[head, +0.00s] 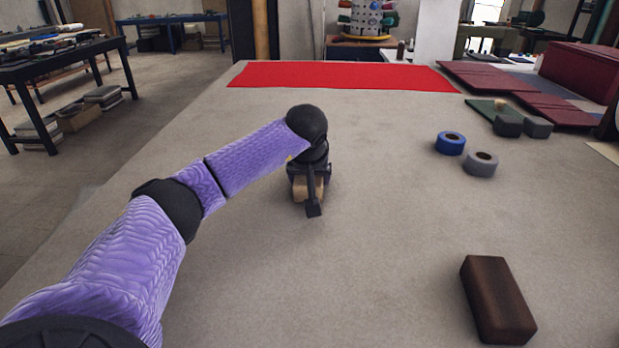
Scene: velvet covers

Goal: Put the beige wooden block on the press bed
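The beige wooden block (300,190) sits beneath my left gripper (312,200) near the middle of the grey table. The gripper points down, with a dark finger in front of the block and tan wood showing on both sides of it. The far finger is hidden, so I cannot tell whether the gripper is shut on the block, or whether the block touches the table. I cannot pick out the press bed with certainty. My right gripper is not in view.
A dark brown block (497,300) lies at the front right. A blue roll (450,143) and a grey roll (480,164) stand at right. Behind them are a green mat (484,106), dark blocks (508,126) and maroon panels (487,76). A red cloth (335,75) lies along the back.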

